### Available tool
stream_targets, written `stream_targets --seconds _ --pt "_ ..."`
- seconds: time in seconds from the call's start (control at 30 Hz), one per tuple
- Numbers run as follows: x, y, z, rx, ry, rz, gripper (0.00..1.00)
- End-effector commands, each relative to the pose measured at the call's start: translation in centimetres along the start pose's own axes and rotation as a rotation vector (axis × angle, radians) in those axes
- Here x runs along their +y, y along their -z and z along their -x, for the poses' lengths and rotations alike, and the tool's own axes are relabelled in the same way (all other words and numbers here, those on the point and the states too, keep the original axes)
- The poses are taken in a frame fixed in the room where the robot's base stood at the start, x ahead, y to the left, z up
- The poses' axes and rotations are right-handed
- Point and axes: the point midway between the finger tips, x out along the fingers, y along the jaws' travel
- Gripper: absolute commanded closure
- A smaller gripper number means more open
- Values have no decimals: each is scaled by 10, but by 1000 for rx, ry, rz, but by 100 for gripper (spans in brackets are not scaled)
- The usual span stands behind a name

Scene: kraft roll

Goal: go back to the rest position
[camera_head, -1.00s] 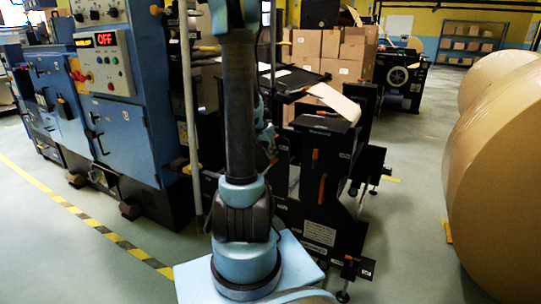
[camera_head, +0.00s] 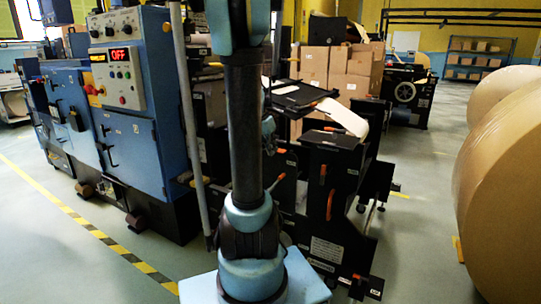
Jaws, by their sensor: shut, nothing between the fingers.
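My arm (camera_head: 243,130) stands upright from my light blue base (camera_head: 305,285) in the middle of the view. Its upper part leaves the picture at the top. My gripper cannot be made out; a small light blue part (camera_head: 268,128) shows behind the dark arm link, but I cannot tell what it is. A large brown kraft roll (camera_head: 505,190) lies at the right edge, apart from my arm, with another roll behind it.
A blue machine cabinet (camera_head: 130,150) with a red OFF display stands at left. A black machine (camera_head: 335,190) with orange handles stands close behind my arm. Stacked cartons (camera_head: 350,70) are behind it. The floor (camera_head: 415,240) before the roll is clear.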

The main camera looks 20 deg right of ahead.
Motion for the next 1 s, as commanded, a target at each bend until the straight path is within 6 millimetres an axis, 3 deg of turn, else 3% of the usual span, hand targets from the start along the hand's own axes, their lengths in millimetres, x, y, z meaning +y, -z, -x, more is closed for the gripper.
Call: stream_targets --seconds 0.23,0.37,0.7,1.0 --pt "0 -3 4 -1 2 7 100" --pt "2 -20 13 -9 18 53 100" --pt "20 -113 48 -52 111 323 100" --pt "45 -197 60 -81 202 573 100"
